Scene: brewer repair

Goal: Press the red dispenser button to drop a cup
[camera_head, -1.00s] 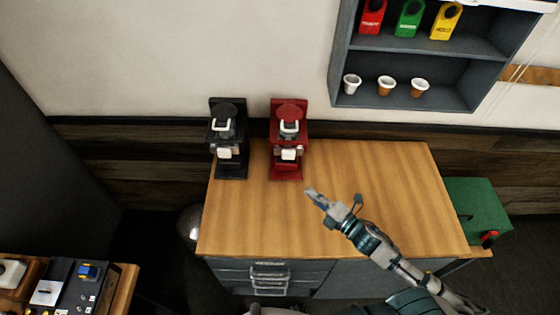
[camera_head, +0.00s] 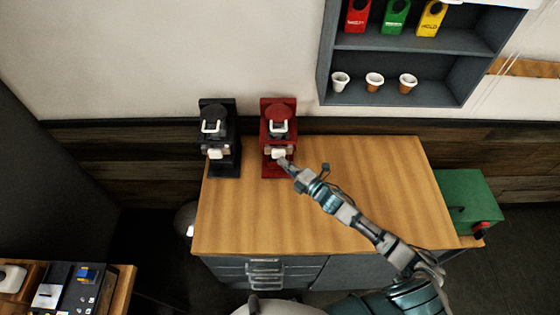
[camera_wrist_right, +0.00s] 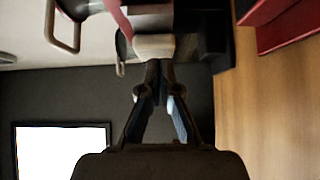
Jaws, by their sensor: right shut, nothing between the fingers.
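A red machine (camera_head: 278,115) with a round red top and a white handle stands at the back of the wooden counter. A pale block (camera_head: 279,154) sits low on its front. I cannot make out a distinct red button on it. My right gripper (camera_head: 283,162) is shut and empty, with its tips at this block. In the right wrist view the shut fingertips (camera_wrist_right: 160,68) are right below the pale block (camera_wrist_right: 154,46); I cannot tell if they touch. The gripper hides part of the machine's lower front. My left gripper is not in view.
A black machine (camera_head: 218,130) of similar shape stands just left. A wall shelf (camera_head: 326,75) holds three small cups (camera_head: 374,80) below colored tags (camera_head: 395,18). A green box (camera_head: 462,195) with a red part (camera_head: 482,228) is at the right. The counter's right half (camera_head: 390,175) is clear.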

